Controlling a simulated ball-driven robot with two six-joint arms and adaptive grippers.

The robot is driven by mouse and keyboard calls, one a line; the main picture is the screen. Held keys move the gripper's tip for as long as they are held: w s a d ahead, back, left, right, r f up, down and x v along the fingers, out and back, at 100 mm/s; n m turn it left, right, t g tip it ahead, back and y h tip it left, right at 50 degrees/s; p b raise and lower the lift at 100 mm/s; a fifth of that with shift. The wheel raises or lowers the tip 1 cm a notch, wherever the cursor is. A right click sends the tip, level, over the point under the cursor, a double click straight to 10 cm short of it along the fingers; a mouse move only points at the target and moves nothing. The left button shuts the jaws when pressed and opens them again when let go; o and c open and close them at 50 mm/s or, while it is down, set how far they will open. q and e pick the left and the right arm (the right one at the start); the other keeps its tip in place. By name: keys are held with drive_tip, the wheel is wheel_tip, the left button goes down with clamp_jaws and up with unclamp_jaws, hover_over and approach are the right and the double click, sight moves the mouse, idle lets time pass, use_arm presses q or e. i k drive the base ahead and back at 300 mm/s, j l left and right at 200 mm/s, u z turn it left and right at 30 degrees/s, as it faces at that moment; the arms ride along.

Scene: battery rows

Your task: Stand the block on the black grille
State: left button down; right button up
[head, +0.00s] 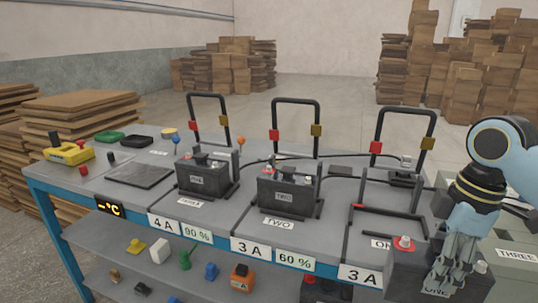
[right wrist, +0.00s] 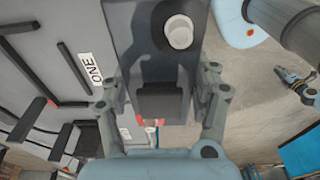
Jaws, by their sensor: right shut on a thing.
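The block is a dark grey battery-like box (head: 412,272) marked ONE, with a red-ringed pale knob on top, at the lower right of the head view. My right gripper (head: 442,282) is shut on it. In the right wrist view the block (right wrist: 165,20) sits between both fingers of the right gripper (right wrist: 158,97). The block hangs at the table's front right edge, beside the empty bay; its underside is hidden. A flat black panel (head: 140,174), probably the grille, lies bare at the left of the table. My left gripper is outside the head view; a small dark gripper-like part (right wrist: 293,82) shows in the wrist view.
Two similar blocks, one marked TWO (head: 288,192) and another (head: 205,177) left of it, stand in bays with tall black handles. A yellow meter (head: 68,154) and small knobs lie at the left end. A lower shelf (head: 190,283) holds several small items.

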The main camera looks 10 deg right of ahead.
sight(140, 173)
drive_tip(key=i+j, duration=0.15)
drive_tip(key=j, duration=0.2)
drive_tip(key=i+j, duration=0.15)
drive_tip(key=j, duration=0.2)
drive_tip(key=i+j, duration=0.15)
drive_tip(key=j, duration=0.2)
drive_tip(key=i+j, duration=0.1)
drive_tip(key=j, duration=0.25)
drive_tip(key=i+j, duration=0.15)
drive_tip(key=j, duration=0.2)
